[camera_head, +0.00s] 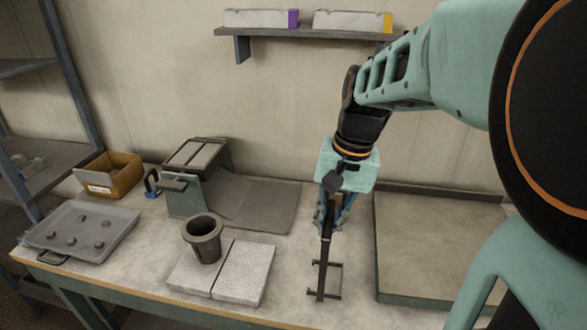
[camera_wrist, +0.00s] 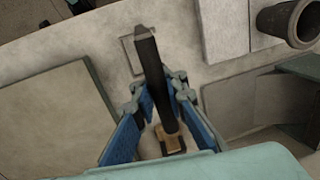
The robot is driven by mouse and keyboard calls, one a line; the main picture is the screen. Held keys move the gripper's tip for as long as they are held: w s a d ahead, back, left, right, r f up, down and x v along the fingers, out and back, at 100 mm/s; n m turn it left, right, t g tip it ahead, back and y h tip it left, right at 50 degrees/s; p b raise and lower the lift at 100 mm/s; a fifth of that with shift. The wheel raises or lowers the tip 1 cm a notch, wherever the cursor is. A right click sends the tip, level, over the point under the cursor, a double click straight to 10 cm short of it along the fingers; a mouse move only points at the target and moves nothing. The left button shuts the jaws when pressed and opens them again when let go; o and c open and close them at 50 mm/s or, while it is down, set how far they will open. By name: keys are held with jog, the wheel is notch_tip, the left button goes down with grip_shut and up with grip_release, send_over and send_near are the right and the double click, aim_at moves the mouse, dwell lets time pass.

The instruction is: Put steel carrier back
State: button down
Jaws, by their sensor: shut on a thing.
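My gripper (camera_head: 335,211) hangs over the front middle of the bench. It also shows in the wrist view (camera_wrist: 158,92), where its blue fingers are shut around a long dark bar, which looks like the steel carrier (camera_wrist: 148,55). In the head view the carrier (camera_head: 325,255) points down and slightly left from the fingers. Its lower end overlaps a thin dark rectangular frame (camera_head: 340,280) at the bench. I cannot tell whether they touch. The frame also shows as a rectangular outline in the wrist view (camera_wrist: 128,58). The fingers hide part of the carrier.
A dark crucible (camera_head: 203,247) stands on pale slabs (camera_head: 245,275) left of the carrier. A large flat plate (camera_head: 440,250) lies to the right. A tray with several small lumps (camera_head: 115,225), a cardboard box (camera_head: 120,178) and a green-grey device (camera_head: 185,198) stand farther left.

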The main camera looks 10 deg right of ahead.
jog(key=shift+f, duration=0.45)
jog(key=shift+f, duration=0.2)
jog(key=c, duration=1.9)
grip_release()
jog(key=shift+c, duration=0.2)
jog(key=shift+r, duration=0.1)
notch_tip(320, 180, up, 12)
jog(key=d+p, duration=0.2)
jog(key=p, duration=0.7)
jog(key=shift+s+p, duration=0.35)
jog(key=shift+a, duration=0.1)
